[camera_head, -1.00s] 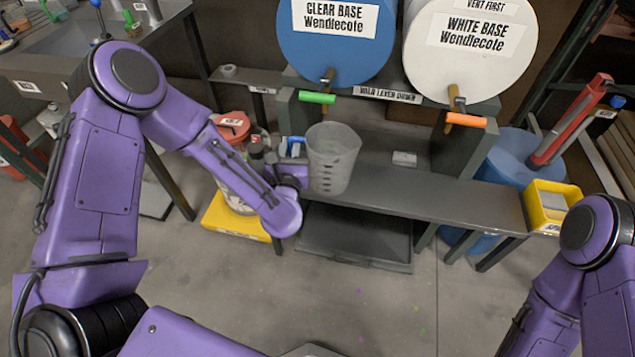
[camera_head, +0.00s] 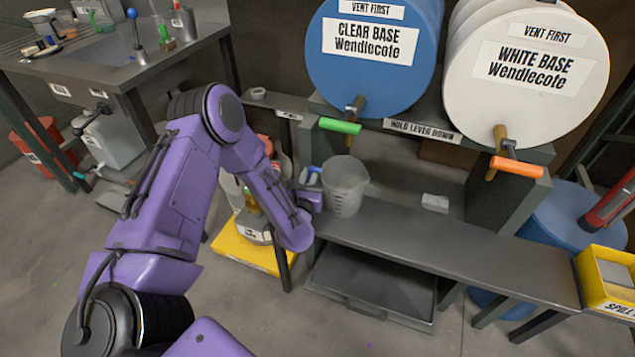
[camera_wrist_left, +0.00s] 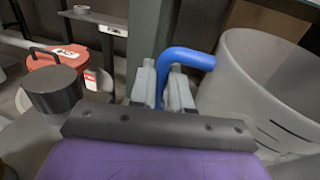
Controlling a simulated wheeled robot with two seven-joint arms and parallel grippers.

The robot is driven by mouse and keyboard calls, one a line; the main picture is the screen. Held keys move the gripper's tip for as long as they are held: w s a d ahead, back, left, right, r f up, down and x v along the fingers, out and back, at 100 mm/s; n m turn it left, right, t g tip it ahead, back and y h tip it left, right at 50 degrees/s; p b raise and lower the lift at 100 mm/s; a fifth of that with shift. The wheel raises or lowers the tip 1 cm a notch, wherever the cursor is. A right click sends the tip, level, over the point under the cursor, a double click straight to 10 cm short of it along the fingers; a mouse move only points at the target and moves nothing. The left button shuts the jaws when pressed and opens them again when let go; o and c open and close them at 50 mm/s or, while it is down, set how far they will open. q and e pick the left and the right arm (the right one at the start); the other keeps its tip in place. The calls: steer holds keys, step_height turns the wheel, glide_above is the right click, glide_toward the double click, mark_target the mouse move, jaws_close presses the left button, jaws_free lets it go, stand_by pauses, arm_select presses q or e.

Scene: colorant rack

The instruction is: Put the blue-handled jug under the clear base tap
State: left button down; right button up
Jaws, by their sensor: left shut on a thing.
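The jug (camera_head: 346,187) is translucent grey with a blue handle and stands upright at the shelf's left part, below the clear base tap. I cannot tell whether its bottom touches the shelf. My left gripper (camera_head: 308,190) is at the jug's left side. In the left wrist view the gripper (camera_wrist_left: 162,85) is shut on the blue handle (camera_wrist_left: 187,58), with the jug (camera_wrist_left: 265,90) to the right. The clear base tap (camera_head: 354,106) has a green lever (camera_head: 340,126) and sits on the blue drum (camera_head: 372,85). My right gripper is out of view.
A white drum (camera_head: 520,100) with an orange lever (camera_head: 517,166) stands to the right. The shelf (camera_head: 440,235) is mostly clear, with a small white block (camera_head: 435,203). A yellow bin (camera_head: 610,285) is at its right end. A red-lidded can (camera_wrist_left: 55,62) is left of the gripper.

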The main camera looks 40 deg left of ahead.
arm_select(q)
steer(key=shift+s+r, duration=0.1)
steer(key=shift+r, duration=0.1)
steer(key=shift+f, duration=0.25)
steer(key=c, duration=1.1)
jaws_free()
steer(key=shift+o, duration=0.2)
steer(key=shift+r, duration=0.2)
steer(key=b+v, duration=0.1)
steer(key=v, duration=1.1)
steer(key=s+d+f+m+g+h, duration=0.2)
steer(key=s+f+m+g, duration=0.15)
steer(key=f+m, duration=0.4)
steer(key=s+d+f+m+g+h, duration=0.15)
steer(key=s+f+m, duration=0.25)
steer(key=m, duration=0.7)
steer(key=s+f+m+g, duration=0.4)
steer(key=s+m, duration=0.3)
steer(key=m, duration=0.1)
steer(key=s+a+f+m+g, duration=0.1)
steer(key=s+f+m+g, duration=0.3)
steer(key=s+m, duration=0.4)
steer(key=shift+s+f+h, duration=0.25)
steer(key=shift+h, duration=0.1)
